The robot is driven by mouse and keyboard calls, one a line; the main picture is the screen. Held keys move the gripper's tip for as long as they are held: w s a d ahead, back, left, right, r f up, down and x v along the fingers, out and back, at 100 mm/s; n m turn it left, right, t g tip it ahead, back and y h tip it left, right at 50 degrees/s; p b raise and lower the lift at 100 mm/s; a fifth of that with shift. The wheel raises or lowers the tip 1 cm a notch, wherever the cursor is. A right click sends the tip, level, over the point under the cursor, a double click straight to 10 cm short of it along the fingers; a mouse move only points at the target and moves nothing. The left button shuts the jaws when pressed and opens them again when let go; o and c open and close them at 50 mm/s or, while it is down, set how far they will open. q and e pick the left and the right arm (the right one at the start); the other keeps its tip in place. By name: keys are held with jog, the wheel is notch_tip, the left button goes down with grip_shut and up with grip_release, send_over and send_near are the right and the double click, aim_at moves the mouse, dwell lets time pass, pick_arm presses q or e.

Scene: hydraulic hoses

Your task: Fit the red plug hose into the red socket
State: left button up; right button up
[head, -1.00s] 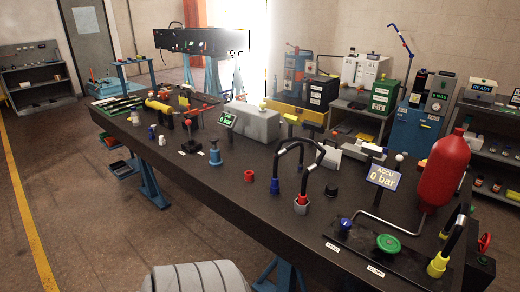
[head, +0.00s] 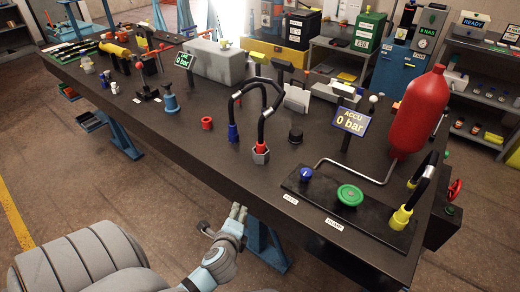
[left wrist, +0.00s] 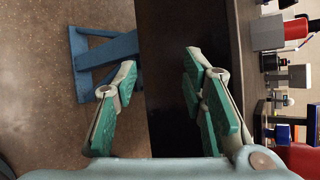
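A black hose with a red plug (head: 260,146) arches over the dark workbench. The red end stands upright in a grey hexagonal holder (head: 260,157); how deep it sits is hidden. A second hose end with a blue plug (head: 233,132) stands just left of it. A short red ring-shaped piece (head: 207,123) stands farther left; I cannot tell whether it is the red socket. My left gripper (head: 238,213) is below the bench's front edge in the head view, apart from the hoses. In the left wrist view its green-padded fingers (left wrist: 160,62) are spread and empty.
A black panel (head: 318,211) carries a blue knob (head: 306,173), a green handwheel (head: 350,195) and a yellow-ended hose (head: 401,217). A red accumulator (head: 417,115) stands behind it. A blue bench leg (left wrist: 105,58) is near my left gripper. The bench front before the hoses is clear.

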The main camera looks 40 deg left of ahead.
pick_arm(q)
notch_tip(320, 180, up, 7)
jog(key=w+a+m+t+y, duration=0.1)
jog(key=w+m+t+y, duration=0.1)
jog(key=m, duration=0.2)
jog(key=m+t, duration=0.4)
jog(key=m, duration=0.6)
send_near(260, 140)
jog(key=b+x, duration=0.1)
jog(key=x, duration=1)
jog(key=shift+d, duration=0.1)
jog(key=shift+r, duration=0.1)
grip_shut()
